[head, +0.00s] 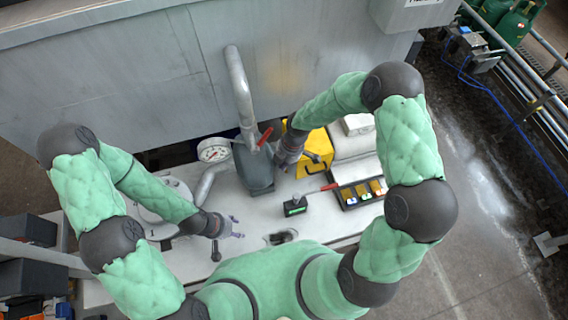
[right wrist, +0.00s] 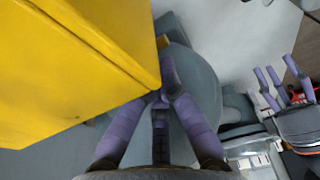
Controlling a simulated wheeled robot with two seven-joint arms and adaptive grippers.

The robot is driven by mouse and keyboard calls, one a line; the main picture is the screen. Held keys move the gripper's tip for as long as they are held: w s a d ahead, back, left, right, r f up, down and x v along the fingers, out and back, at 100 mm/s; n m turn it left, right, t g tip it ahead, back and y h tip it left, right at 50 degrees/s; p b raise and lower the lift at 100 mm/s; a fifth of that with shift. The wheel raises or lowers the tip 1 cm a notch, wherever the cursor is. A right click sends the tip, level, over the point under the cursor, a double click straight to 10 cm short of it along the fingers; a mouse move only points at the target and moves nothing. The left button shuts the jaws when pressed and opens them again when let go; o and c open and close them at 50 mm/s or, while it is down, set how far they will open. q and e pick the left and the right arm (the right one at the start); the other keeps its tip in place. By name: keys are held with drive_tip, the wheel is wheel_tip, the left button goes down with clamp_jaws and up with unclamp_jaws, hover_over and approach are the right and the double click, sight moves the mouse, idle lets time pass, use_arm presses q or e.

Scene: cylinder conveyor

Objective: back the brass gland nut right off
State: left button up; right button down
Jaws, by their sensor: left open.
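I cannot make out the brass gland nut in either view. The grey valve body (head: 256,172) stands on the bench at the foot of a bent grey pipe, with a red lever (head: 265,137) at its top. My right gripper (head: 281,163) is close beside the right side of this body. In the right wrist view its purple fingers (right wrist: 163,98) converge in front of a rounded grey part (right wrist: 196,85); whether they hold anything is hidden. My left gripper (head: 238,228) is open and empty above the bench, left of centre; its spread fingers also show in the right wrist view (right wrist: 282,85).
A yellow box (head: 316,153) stands right of my right gripper and fills the upper left of the right wrist view (right wrist: 70,60). A round gauge (head: 213,150) is left of the valve body. A small dark green-fronted block (head: 295,206) and a dark tray (head: 348,195) with small parts lie nearer.

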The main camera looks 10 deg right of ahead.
idle(0.3)
use_arm(q)
drive_tip(key=shift+f+b, duration=0.7)
use_arm(e)
drive_tip(key=shift+s+f, duration=0.15)
drive_tip(key=shift+f, duration=0.75)
use_arm(q)
drive_tip(key=shift+s+a+f, duration=0.1)
drive_tip(key=shift+f, duration=0.05)
use_arm(e)
drive_tip(key=shift+s+f, duration=0.15)
use_arm(q)
drive_tip(key=shift+a, duration=0.1)
drive_tip(key=shift+r, duration=0.35)
drive_tip(key=r+p, duration=0.1)
drive_tip(key=s+d+r+p, duration=0.1)
drive_tip(key=p, duration=0.1)
drive_tip(key=shift+r, duration=0.35)
use_arm(e)
drive_tip(key=s+v, duration=0.2)
drive_tip(key=v, duration=0.9)
drive_tip(key=s+a+v, duration=0.1)
drive_tip(key=s+v, duration=0.1)
drive_tip(key=v, duration=1)
drive_tip(key=shift+s+a+r, duration=0.25)
drive_tip(key=shift+a+r, duration=0.05)
drive_tip(key=shift+r, duration=0.05)
